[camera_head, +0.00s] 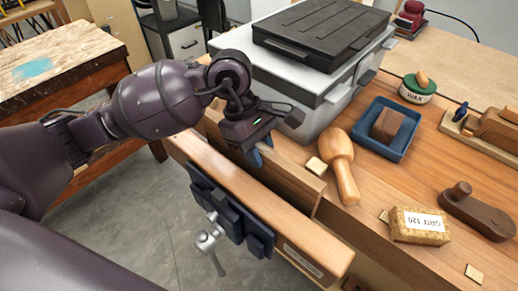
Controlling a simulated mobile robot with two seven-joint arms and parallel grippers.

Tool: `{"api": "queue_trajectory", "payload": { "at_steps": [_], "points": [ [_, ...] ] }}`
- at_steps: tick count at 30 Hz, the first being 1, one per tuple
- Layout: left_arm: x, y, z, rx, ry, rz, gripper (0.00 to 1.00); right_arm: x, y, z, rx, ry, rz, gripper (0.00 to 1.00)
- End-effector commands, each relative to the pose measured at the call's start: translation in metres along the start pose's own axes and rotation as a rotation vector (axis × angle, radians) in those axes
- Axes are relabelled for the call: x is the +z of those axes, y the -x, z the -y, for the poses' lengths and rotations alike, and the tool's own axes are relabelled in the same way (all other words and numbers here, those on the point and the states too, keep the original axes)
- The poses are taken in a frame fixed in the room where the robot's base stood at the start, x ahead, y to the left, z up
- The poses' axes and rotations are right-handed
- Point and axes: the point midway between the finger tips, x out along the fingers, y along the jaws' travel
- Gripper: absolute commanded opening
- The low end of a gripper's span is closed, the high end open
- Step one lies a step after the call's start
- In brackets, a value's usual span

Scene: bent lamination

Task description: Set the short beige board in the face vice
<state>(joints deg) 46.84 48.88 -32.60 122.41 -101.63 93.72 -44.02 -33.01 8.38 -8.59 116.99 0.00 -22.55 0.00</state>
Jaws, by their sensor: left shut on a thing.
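The face vice is on the bench's front side, with a long wooden front jaw (270,198), dark blue plates and a metal handle (210,240). A light brown board (295,180), which looks like the short beige board, stands on edge in the gap between the front jaw and the bench. My left gripper (262,153) is over the gap, pointing down, with its blue fingers shut on the board's upper part. The gripper and wrist hide part of the board. Its lower edge is hidden by the front jaw. My right gripper is not in view.
On the bench are a wooden mallet (341,165), a blue tray (359,143) with a brown block, a grit block (420,226), a wax tin (417,90) and a hand plane (490,127). A large grey case (300,95) stands behind the gripper. Small wood scraps lie about.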

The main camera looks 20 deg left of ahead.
Motion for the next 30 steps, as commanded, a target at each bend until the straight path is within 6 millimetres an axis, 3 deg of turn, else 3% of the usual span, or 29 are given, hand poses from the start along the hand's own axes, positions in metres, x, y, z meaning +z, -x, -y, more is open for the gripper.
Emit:
{"api": "queue_trajectory", "payload": {
  "at_steps": [23, 24, 30],
  "points": [
    [-0.003, -0.008, 0.0, 0.001, -0.001, 0.0, 0.0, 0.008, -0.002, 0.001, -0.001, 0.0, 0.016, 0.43],
    [-0.003, -0.008, 0.0, 0.001, -0.001, 0.0, 0.28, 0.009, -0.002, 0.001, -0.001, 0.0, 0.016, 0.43],
    [-0.003, -0.009, 0.0, 0.0, 0.0, 0.0, 0.55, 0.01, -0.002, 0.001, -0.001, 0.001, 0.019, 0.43]
  ]
}}
